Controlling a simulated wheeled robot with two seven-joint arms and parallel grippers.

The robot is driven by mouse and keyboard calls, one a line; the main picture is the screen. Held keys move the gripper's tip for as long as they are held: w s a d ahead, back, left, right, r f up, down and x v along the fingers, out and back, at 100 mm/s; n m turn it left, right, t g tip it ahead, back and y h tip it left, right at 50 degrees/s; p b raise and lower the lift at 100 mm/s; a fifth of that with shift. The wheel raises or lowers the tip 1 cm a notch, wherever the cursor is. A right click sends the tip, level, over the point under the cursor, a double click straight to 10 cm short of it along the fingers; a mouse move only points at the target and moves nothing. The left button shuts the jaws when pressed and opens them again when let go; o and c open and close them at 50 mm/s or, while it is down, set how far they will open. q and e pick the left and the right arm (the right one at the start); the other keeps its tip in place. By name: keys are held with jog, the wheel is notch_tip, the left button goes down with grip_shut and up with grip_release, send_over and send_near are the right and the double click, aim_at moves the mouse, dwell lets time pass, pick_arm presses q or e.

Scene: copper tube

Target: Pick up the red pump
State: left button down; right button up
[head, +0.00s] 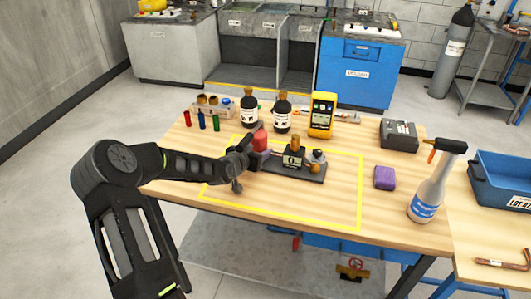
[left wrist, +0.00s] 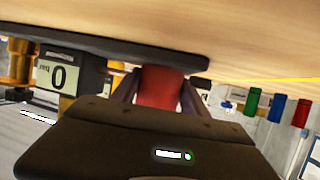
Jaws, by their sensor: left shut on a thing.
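The red pump (head: 260,138) is on the left end of a dark base plate (head: 310,175) on the wooden table. It also shows in the left wrist view (left wrist: 160,88), upside down, between the two fingers. My left gripper (head: 247,152) reaches in from the left and is shut on the red pump. The pump's lower part is partly hidden by the gripper. A gauge reading 0 (head: 292,155) with a brass top stands on the same plate, right of the pump. My right gripper is not in view.
Dark bottles (head: 249,111) and a yellow meter (head: 321,114) stand behind the plate. A purple sponge-like block (head: 385,177), a spray bottle (head: 430,190) and a dark device (head: 398,134) are to the right. Yellow tape outlines a mostly clear area in front.

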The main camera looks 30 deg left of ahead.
aim_at(262, 122)
pick_arm(q)
notch_tip(262, 122, up, 9)
jog(key=shift+w+r+b, duration=0.15)
jog(key=shift+b, duration=0.45)
jog(key=shift+r, duration=0.65)
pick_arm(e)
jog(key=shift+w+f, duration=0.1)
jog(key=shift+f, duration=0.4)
pick_arm(q)
jog(key=shift+f+b, duration=3.75)
jog(key=shift+f, duration=1.2)
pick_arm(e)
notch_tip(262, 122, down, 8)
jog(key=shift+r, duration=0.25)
pick_arm(q)
jog(key=shift+f, duration=0.1)
jog(key=shift+s+f, duration=0.3)
jog(key=shift+f, duration=0.1)
jog(key=shift+d, duration=0.1)
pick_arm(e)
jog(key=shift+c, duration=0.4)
